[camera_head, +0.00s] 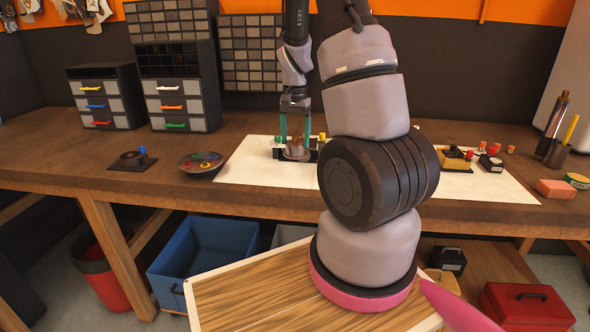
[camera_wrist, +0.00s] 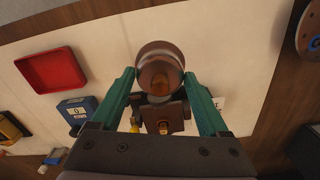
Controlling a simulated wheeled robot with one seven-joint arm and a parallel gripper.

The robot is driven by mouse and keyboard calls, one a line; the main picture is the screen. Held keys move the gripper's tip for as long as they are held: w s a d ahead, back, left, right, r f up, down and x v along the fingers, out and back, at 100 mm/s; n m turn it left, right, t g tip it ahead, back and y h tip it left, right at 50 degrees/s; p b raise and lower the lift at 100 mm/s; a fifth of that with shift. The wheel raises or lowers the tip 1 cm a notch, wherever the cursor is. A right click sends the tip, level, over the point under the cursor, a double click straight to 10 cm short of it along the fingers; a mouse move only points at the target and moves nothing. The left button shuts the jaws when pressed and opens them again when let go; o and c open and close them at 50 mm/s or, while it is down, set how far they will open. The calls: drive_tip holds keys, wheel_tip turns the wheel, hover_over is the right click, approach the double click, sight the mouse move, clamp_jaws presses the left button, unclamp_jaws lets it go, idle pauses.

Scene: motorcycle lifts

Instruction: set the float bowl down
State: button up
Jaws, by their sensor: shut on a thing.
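My gripper (camera_head: 295,138) points down over the white mat (camera_head: 250,165), its two teal fingers apart. In the wrist view, my gripper (camera_wrist: 160,78) is shut on the float bowl (camera_wrist: 160,62), a round metal cup with a brown inside and a small brass piece at its middle. In the head view, the float bowl (camera_head: 295,151) shows low between the fingertips. I cannot tell whether it touches the mat. A brown square part (camera_wrist: 168,117) with small yellow pieces shows just behind the bowl in the wrist view, partly hidden by my gripper.
A dark dish of coloured bits (camera_head: 202,162) stands left of the mat. A red tray (camera_wrist: 50,70) and a blue box (camera_wrist: 77,110) lie left in the wrist view. Small drawer cabinets (camera_head: 180,85) stand behind. The mat's left part is clear; my arm hides its middle.

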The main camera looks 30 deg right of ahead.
drive_tip(key=shift+f, duration=3.6)
drive_tip(key=shift+f, duration=0.15)
drive_tip(key=o, duration=1.3)
wheel_tip(320, 180, up, 12)
drive_tip(key=s+a+r+n+t, duration=0.2)
drive_tip(key=s+a+r, duration=0.2)
drive_tip(key=s+r, duration=0.2)
drive_tip(key=s+a+r+n+t+y, duration=0.1)
drive_tip(key=s+a+r+t, duration=0.1)
drive_tip(key=s+a+r, duration=0.3)
drive_tip(key=s+a+r+n+t+y, duration=0.1)
drive_tip(key=s+a+r+n+t, duration=0.1)
drive_tip(key=s+r, duration=0.6)
drive_tip(key=shift+s+a+r+n+t, duration=0.15)
drive_tip(key=shift+a+r+t, duration=0.15)
drive_tip(key=shift+a+r, duration=0.4)
drive_tip(key=shift+s+a+r+n+t, duration=0.15)
drive_tip(key=shift+a+r+t, duration=0.25)
drive_tip(key=shift+r, duration=0.35)
